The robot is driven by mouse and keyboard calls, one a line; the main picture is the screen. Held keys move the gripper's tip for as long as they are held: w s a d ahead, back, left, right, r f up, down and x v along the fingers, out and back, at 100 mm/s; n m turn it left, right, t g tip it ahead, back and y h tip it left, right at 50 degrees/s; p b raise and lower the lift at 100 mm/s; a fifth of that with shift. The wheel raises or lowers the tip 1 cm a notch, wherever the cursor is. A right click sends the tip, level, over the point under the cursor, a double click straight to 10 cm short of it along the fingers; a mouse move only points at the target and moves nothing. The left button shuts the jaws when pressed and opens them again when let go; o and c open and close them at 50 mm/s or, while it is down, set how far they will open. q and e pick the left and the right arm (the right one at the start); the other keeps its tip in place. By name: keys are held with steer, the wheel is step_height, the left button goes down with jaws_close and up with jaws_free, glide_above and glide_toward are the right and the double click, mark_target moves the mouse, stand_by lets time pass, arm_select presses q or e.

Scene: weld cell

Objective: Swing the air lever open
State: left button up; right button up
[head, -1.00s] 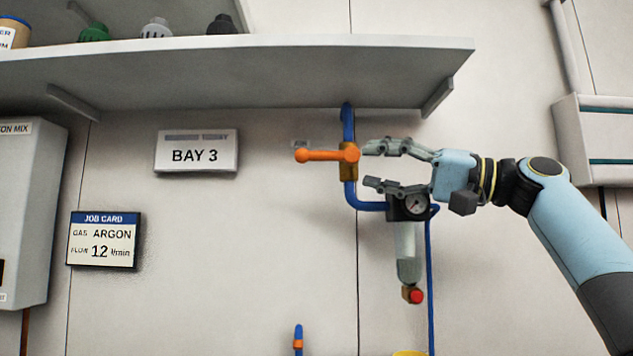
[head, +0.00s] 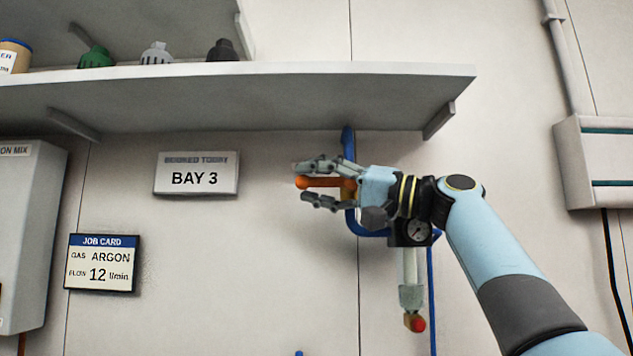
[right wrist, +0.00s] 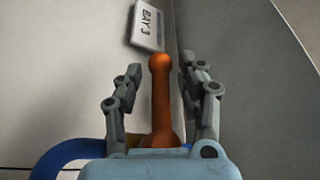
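The orange air lever (head: 318,183) lies level, pointing left from its brass valve on the blue pipe (head: 348,143). My right gripper (head: 309,182) is around it, one finger above and one below, with the lever's round tip showing between the fingertips. In the right wrist view the lever (right wrist: 161,98) stands between the two fingers of the open gripper (right wrist: 160,80), with a gap on each side. The valve is mostly hidden behind my right gripper. My left gripper is not in view.
A grey shelf (head: 250,98) overhangs the pipe close above my right gripper. A gauge (head: 416,232) and filter bowl (head: 412,297) hang just below it. The BAY 3 sign (head: 196,174) is to the left. The wall between sign and lever is clear.

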jaws_close()
